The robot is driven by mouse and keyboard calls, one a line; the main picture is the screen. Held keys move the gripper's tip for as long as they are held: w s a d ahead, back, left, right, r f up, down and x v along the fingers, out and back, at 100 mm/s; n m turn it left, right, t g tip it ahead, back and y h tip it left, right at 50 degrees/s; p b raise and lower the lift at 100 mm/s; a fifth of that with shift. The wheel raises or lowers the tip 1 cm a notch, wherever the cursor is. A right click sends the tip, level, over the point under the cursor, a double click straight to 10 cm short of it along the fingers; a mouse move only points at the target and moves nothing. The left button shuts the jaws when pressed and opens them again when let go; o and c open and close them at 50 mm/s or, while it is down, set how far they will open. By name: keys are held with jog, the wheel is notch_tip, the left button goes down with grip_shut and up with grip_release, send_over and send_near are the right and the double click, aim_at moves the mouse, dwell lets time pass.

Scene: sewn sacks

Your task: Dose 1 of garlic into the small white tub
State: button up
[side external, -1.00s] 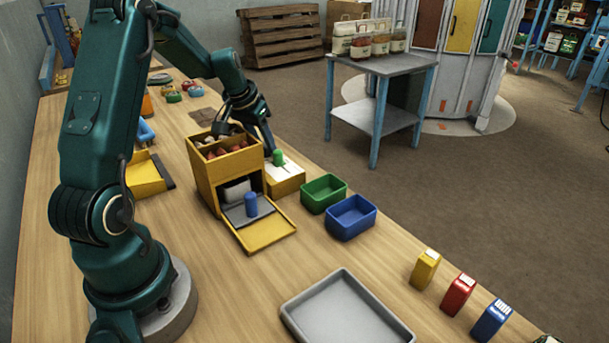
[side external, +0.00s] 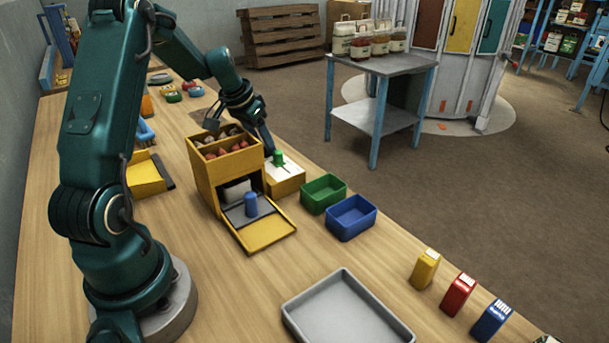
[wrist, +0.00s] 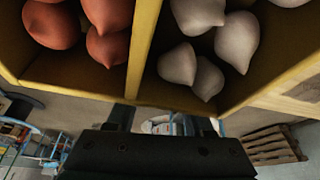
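Pale garlic bulbs (wrist: 205,60) fill the right compartment in the wrist view. They also show in the rear top compartment of a yellow box (side external: 207,182) in the side view. My gripper (side external: 238,128) is at the far edge of that box top, above the bulbs' level. In the wrist view its two fingers (wrist: 162,120) stand apart with nothing between them. I cannot identify the small white tub for sure; a white object (side external: 237,191) sits inside the box's lower opening, partly hidden, behind a blue cylinder (side external: 251,205).
Reddish bulbs (wrist: 108,25) fill the neighbouring compartment, behind a divider. A low yellow block (side external: 287,183) with a green knob stands beside the box. Green (side external: 323,207) and blue (side external: 351,230) trays, a grey tray (side external: 345,278) and small upright packets (side external: 458,294) stand towards the front right.

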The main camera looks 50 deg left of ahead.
jog(key=shift+v, duration=2.6)
jog(key=shift+w+d+r, duration=0.15)
jog(key=shift+w+d, duration=0.1)
jog(key=shift+d, duration=0.05)
jog(key=d+r+m+t, duration=0.1)
jog(key=d+r+m, duration=0.1)
jog(key=d+r, duration=0.45)
jog(key=d+r+m+t, duration=0.1)
jog(key=d+r+m, duration=0.15)
jog(key=d, duration=0.65)
jog(key=s+d+h, duration=0.1)
jog(key=s+d, duration=0.6)
jog(key=s, duration=0.1)
jog(key=s+d+f+n, duration=0.1)
jog(key=s+f+n, duration=0.1)
jog(key=s+f, duration=0.2)
jog(key=s, duration=0.3)
jog(key=shift+s+g, duration=0.35)
jog(key=shift+g, duration=0.05)
